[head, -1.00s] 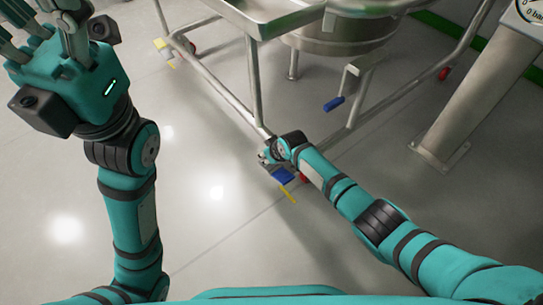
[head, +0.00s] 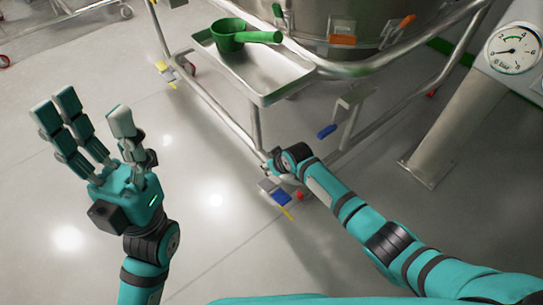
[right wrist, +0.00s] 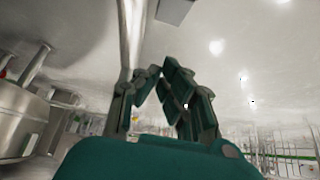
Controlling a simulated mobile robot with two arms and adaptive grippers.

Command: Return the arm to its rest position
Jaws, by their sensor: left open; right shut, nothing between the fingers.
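My left arm stands upright at the left of the head view. Its gripper (head: 95,125) is open and empty, fingers pointing up, above bare floor. My right arm (head: 345,205) reaches from the lower right to the middle of the head view. Its far end is beside the leg of the steel frame, and its fingers are mostly hidden there. In the right wrist view the right gripper (right wrist: 160,75) is shut with nothing in it, its fingers bent toward each other close to a steel post.
A steel tray (head: 268,88) on the frame holds a green scoop (head: 228,36). A large steel vessel (head: 350,25) with orange and green clamps stands behind. A column with a pressure gauge (head: 512,47) stands at right. Blue caster pedals (head: 327,131) sit low.

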